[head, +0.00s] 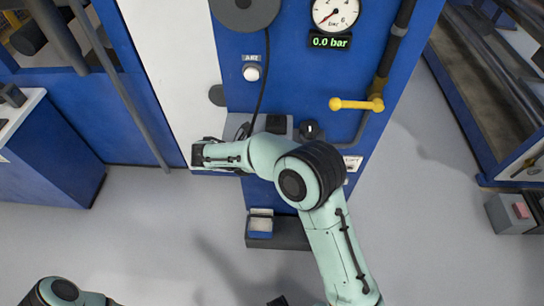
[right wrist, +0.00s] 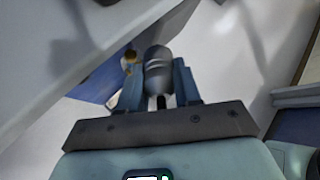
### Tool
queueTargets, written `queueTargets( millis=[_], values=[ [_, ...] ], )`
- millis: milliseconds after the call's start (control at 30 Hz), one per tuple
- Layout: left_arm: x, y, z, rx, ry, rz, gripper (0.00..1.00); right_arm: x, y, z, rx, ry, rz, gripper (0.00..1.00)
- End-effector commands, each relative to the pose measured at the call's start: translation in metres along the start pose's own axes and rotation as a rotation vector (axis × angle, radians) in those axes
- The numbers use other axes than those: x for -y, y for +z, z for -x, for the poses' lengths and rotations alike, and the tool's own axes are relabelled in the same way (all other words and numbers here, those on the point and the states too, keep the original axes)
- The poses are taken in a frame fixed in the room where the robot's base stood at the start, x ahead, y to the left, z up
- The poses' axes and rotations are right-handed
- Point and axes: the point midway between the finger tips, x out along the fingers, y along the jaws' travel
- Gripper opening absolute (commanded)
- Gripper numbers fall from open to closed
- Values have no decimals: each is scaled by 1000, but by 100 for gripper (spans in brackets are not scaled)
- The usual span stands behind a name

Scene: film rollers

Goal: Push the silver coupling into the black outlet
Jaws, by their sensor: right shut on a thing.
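The silver coupling (right wrist: 158,58) shows in the right wrist view as a rounded grey metal cylinder between the two blue fingers of my right gripper (right wrist: 157,80), which is shut on it. In the head view my right gripper (head: 203,155) is at the left edge of the blue panel, by the white strip; the coupling cannot be made out there. A small black round fitting (head: 310,130) sits low on the panel, right of the gripper and apart from it; I cannot tell whether it is the black outlet. My left gripper is not clearly seen.
The blue panel (head: 300,75) carries a pressure gauge (head: 336,12) over a 0.0 bar display (head: 330,41), a white button (head: 252,73), a black hose (head: 265,85) and a yellow valve handle (head: 357,104). A small box (head: 261,222) sits below. Grey floor is clear at left.

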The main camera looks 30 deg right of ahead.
Motion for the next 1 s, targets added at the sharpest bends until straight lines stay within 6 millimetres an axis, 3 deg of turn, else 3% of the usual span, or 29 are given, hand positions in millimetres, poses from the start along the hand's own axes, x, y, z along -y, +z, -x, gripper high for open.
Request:
queueTargets(
  millis=[300, 600, 767, 1000],
  values=[
    [0, 0, 0, 0, 0, 0, 0, -43, -37, -10, 467, 331, 272, 1],
    [0, 0, 0, 0, 0, 0, 0, -68, -67, -10, 677, 524, 340, 1],
    [0, 0, 0, 0, 0, 0, 0, -73, -69, -10, 705, 553, 343, 1],
    [0, 0, 0, 0, 0, 0, 0, -84, -56, -18, 705, 552, 340, 1]
  ],
)
